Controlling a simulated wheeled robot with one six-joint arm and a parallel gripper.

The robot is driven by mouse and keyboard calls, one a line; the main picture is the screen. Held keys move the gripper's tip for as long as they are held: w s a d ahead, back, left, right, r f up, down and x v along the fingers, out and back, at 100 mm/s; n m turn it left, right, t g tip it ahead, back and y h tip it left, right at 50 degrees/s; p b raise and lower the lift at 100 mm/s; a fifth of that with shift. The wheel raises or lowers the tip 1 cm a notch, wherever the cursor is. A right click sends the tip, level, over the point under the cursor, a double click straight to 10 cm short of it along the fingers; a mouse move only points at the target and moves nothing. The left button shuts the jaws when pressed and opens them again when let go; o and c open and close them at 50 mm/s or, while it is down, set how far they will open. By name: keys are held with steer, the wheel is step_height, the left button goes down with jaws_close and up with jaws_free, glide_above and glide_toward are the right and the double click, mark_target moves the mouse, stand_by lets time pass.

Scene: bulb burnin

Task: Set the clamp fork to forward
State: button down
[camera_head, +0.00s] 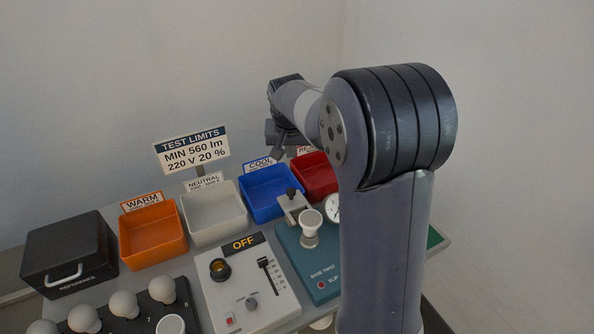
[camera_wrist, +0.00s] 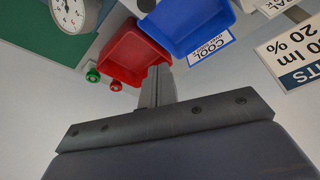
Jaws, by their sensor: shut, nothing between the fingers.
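The clamp fork (camera_head: 296,208) looks to be the light grey bracket with a black knob on the teal base-twist fixture (camera_head: 292,241). It sits behind the white round socket post (camera_head: 310,226). I cannot tell which setting it is in. In the wrist view a dark knob, probably the fork's (camera_wrist: 147,5), is cut off at the top edge. My gripper (camera_wrist: 157,72) is shut and empty, with its fingers over the back edge of the red bin (camera_wrist: 130,58).
Orange (camera_head: 152,240), white (camera_head: 214,215), blue (camera_head: 267,192) and red (camera_head: 314,177) bins stand in a row. A limits sign (camera_head: 191,150) rises behind. A control box (camera_head: 246,290) reads OFF. Bulbs (camera_head: 124,304) and a black reference case (camera_head: 68,252) are left. A dial (camera_head: 333,207) is partly hidden.

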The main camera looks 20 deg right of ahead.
steer(key=shift+a, duration=0.1)
steer(key=p, duration=0.3)
glide_above(296, 203)
steer(key=w, duration=0.4)
steer(key=shift+a+f, duration=0.15)
steer(key=shift+f, duration=4.85)
